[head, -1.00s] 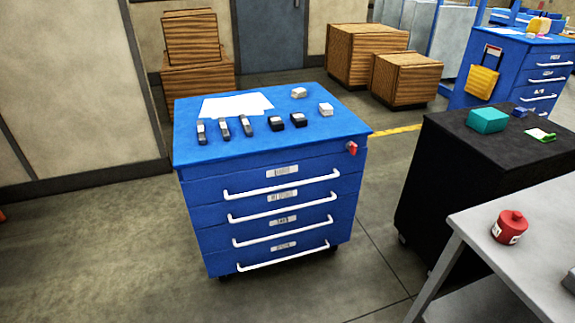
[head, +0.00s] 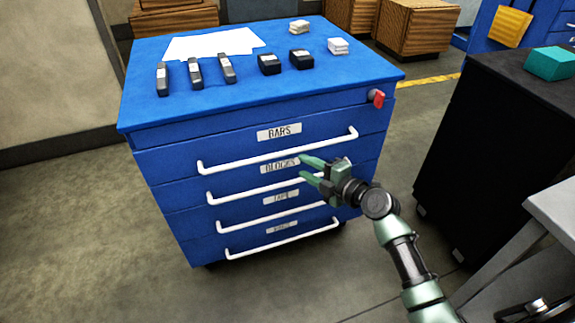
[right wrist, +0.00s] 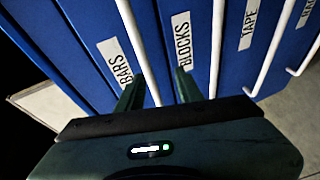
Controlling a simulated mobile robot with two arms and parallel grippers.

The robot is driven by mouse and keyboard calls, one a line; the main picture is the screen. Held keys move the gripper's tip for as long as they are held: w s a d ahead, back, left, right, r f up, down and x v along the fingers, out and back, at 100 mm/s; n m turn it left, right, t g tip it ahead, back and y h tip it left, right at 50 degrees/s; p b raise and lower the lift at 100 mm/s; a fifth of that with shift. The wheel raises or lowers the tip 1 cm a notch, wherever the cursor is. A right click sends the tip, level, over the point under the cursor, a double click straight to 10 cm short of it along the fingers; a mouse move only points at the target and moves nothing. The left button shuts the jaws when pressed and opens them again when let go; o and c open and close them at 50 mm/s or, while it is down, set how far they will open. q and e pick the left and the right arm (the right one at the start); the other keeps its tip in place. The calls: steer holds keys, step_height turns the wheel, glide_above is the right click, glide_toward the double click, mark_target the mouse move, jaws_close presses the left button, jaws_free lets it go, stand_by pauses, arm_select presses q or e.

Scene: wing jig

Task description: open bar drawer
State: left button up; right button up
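The bar drawer (head: 240,150) is the top drawer of the blue cabinet, with a label reading BARS (head: 279,132). It is shut. Its long white handle (head: 245,161) runs across its front. My right gripper (head: 301,167) is open in front of the cabinet, its green fingertips close to this handle, near the BLOCKS label. In the right wrist view the BARS handle (right wrist: 134,40) runs down between the two open fingers (right wrist: 159,90). I cannot tell whether the fingers touch it. My left gripper is not in view.
Three lower drawers are shut, each with a white handle. Bars, blocks and paper lie on the cabinet top (head: 200,105). A black cabinet (head: 490,150) and a grey table (head: 555,205) stand at the right. The floor left of the blue cabinet is clear.

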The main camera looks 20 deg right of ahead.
mark_target(289, 154)
steer(key=shift+n+t+y, duration=0.3)
steer(key=shift+n, duration=0.2)
steer(key=x, duration=0.2)
steer(key=r+x, duration=0.1)
steer(key=x, duration=0.5)
steer(key=shift+a+r, duration=0.1)
steer(key=shift+r, duration=0.25)
jaws_close()
stand_by(0.5)
